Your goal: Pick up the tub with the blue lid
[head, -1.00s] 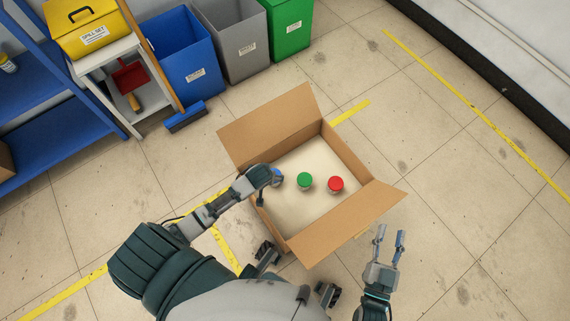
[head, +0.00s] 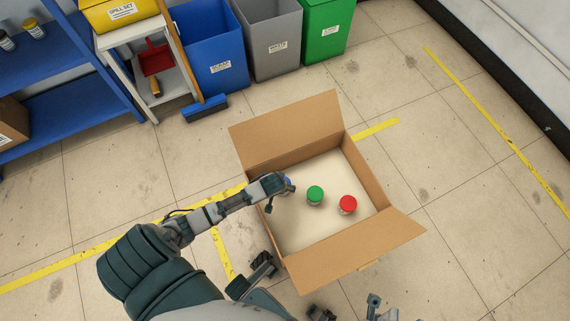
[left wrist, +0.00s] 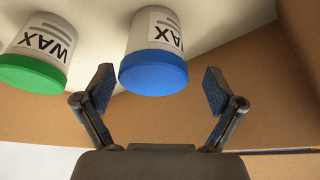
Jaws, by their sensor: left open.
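The tub with the blue lid (left wrist: 153,72) is in the left wrist view, a white tub marked WAX. It stands in the open cardboard box (head: 285,115). My left gripper (left wrist: 158,90) is open, its fingers apart on either side of the blue lid, with gaps visible on both sides. In the head view my left gripper (head: 280,190) hides most of this tub; only a bit of blue shows. My right gripper (head: 381,308) is at the bottom edge of the head view, outside the box, partly cut off, with its fingertips apart and empty.
A green-lidded tub (head: 315,194) and a red-lidded tub (head: 348,204) stand to the right in the box. The green-lidded one also shows in the left wrist view (left wrist: 32,72). The box flaps stand outward.

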